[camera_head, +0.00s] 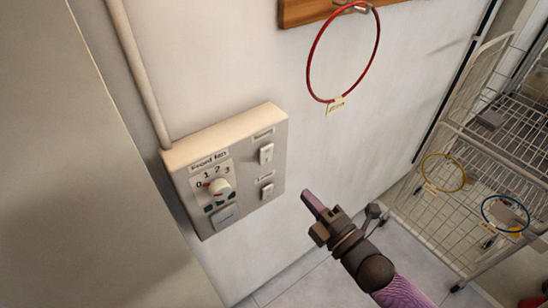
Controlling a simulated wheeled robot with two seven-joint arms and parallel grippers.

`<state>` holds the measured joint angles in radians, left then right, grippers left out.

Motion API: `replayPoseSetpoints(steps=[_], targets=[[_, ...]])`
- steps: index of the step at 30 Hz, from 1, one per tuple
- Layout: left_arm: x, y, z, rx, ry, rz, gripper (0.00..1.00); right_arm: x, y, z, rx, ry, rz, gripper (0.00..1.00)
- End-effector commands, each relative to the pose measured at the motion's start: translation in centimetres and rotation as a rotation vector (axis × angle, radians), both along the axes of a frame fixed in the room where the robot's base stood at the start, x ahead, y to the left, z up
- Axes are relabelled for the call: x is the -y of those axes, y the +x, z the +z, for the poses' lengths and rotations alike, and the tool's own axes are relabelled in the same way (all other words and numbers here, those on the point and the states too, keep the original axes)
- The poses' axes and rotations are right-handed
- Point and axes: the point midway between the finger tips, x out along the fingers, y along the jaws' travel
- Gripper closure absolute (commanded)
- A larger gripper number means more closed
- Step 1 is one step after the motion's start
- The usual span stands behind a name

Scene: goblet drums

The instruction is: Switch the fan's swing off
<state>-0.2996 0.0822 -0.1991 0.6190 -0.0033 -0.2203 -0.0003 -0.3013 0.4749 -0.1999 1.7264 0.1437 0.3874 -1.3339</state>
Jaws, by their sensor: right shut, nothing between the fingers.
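A beige control box (235,205) is fixed to the white wall left of centre. Its left part has a white rotary knob (219,187) with a red mark, under the figures 0, 1, 2 and 3. Two small white switches sit on its right part, an upper switch (266,153) and a lower switch (267,191), each under a label too small to read. I cannot tell their positions or which one is for the swing. My right gripper (308,195) is shut and empty, to the right of the box and apart from it. My left gripper and the fan are not in view.
A red ring (311,73) with a tag hangs from a wooden rail (304,12) above. A wire cage trolley (460,150) with a yellow ring (427,164) and a blue ring (484,208) stands at the right. A pipe (139,70) meets the box's top left.

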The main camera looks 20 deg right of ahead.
Motion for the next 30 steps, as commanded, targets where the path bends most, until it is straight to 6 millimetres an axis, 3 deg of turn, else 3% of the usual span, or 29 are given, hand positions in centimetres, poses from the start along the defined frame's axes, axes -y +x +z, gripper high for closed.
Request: replayPoseSetpoints(steps=[9, 15, 21, 30], targets=[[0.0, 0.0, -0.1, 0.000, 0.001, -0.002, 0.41, -2.4, 6.6, 0.9, 0.002, 0.002, 0.000, 1.00], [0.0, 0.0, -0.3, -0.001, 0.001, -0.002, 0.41, -3.6, 9.7, 1.3, 0.001, 0.000, 0.000, 1.00], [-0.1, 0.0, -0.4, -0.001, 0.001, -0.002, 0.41, -4.0, 11.0, 1.5, 0.000, 0.000, 0.000, 1.00], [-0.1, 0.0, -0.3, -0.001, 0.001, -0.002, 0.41, -4.0, 11.1, 1.5, -0.003, 0.000, 0.000, 1.00]])
